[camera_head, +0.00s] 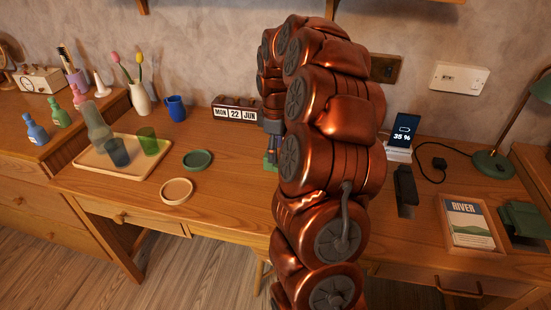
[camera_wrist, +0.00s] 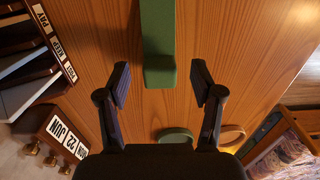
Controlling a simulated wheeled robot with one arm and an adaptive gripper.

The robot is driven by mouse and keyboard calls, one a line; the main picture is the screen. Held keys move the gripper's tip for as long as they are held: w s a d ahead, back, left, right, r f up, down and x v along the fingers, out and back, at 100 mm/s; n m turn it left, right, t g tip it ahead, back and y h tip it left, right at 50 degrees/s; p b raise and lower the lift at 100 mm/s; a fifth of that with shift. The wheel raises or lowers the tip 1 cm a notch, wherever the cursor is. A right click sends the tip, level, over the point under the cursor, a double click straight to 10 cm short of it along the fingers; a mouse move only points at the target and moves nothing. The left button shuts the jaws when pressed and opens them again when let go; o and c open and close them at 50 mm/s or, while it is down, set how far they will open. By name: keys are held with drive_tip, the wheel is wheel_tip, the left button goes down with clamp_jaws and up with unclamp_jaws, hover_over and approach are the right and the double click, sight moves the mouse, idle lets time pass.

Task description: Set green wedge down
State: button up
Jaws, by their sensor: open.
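The green wedge (camera_wrist: 158,45) shows in the wrist view as a long green block over the wood desk top, its near end between my fingertips. It appears to rest on the desk. My gripper (camera_wrist: 160,75) is open, with a visible gap between each finger and the wedge's sides. In the head view my arm hides most of this spot. Only a small green part of the wedge (camera_head: 269,164) shows below my gripper (camera_head: 272,148), left of the arm.
The desk (camera_head: 235,190) also holds a green coaster (camera_head: 197,159), a tan coaster (camera_head: 177,191), a calendar (camera_head: 237,112) behind, and a tray (camera_head: 95,161) with cups at left. Right of my arm are a phone (camera_head: 404,129), a framed book (camera_head: 470,224) and a lamp (camera_head: 493,163).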

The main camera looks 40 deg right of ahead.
wheel_tip(320, 180, up, 8)
drive_tip(key=shift+f, duration=0.25)
drive_tip(key=s+a+m+g, duration=0.1)
drive_tip(key=s+a, duration=0.3)
drive_tip(key=a, duration=0.6)
drive_tip(key=s+a+m, duration=0.1)
drive_tip(key=s+a, duration=0.4)
drive_tip(key=a, duration=0.5)
drive_tip(key=s+a+f+m, duration=0.1)
drive_tip(key=s+a, duration=0.2)
drive_tip(key=s, duration=0.3)
drive_tip(key=s+a+f+m+g, duration=0.1)
drive_tip(key=s+a+f+m, duration=0.1)
drive_tip(key=s, duration=0.5)
drive_tip(key=s+a+f+m, duration=0.1)
drive_tip(key=s+a, duration=0.3)
drive_tip(key=s, duration=0.2)
drive_tip(key=shift+s+f+m+g, duration=0.15)
drive_tip(key=shift+f+m+g, duration=0.25)
drive_tip(key=shift+s+f, duration=0.15)
drive_tip(key=shift+s, duration=0.15)
drive_tip(key=shift+c, duration=0.5)
